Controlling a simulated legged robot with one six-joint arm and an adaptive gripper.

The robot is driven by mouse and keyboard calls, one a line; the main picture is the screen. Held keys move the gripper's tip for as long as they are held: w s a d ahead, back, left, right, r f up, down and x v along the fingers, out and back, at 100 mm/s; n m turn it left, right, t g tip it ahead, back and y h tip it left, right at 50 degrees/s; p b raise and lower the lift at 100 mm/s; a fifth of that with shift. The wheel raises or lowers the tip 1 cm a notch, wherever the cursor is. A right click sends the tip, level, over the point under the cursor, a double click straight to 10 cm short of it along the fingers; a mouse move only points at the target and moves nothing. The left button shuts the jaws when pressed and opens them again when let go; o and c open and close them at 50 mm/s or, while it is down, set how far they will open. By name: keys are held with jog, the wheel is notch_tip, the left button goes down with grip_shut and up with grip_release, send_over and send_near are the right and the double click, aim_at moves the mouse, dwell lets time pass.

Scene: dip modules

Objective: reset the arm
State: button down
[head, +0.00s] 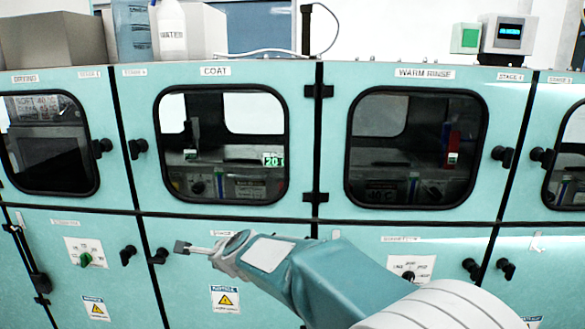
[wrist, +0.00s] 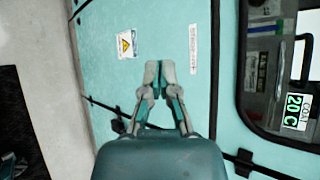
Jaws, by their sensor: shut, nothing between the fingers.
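My arm reaches in from the lower right of the head view, and my gripper (head: 182,248) points left in front of the lower teal panels, near a black knob (head: 159,256). In the wrist view my gripper (wrist: 160,68) has its two fingers together at the tips, with nothing held between them. Behind it is a teal door panel. I cannot tell how far the fingertips are from the panel.
A row of teal cabinets has closed windowed doors, including the COAT door (head: 220,72) and the WARM RINSE door (head: 424,73). Black knobs and hinges stick out. A water bottle (head: 172,32), a grey box (head: 50,40) and a small display unit (head: 508,36) stand on top.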

jog(key=s+d+r+n+g+h, duration=0.1)
jog(key=s+d+r+n, duration=0.1)
jog(key=s+d+n, duration=0.35)
jog(key=s+d+r+n+h, duration=0.1)
jog(key=s+d+r+n, duration=0.2)
jog(key=s+d, duration=0.5)
jog(key=s+d+f+n+g+h, duration=0.1)
jog(key=s+d+f+n+h, duration=0.1)
jog(key=s+d, duration=0.6)
jog(key=s+d+f+n+g+h, duration=0.1)
jog(key=s+d+f+n+h, duration=0.2)
jog(key=s+d, duration=0.6)
jog(key=d+f+n, duration=0.1)
jog(key=d+n, duration=0.1)
jog(key=shift+s+d, duration=0.25)
jog(key=shift+d, duration=0.1)
jog(key=shift+a, duration=0.1)
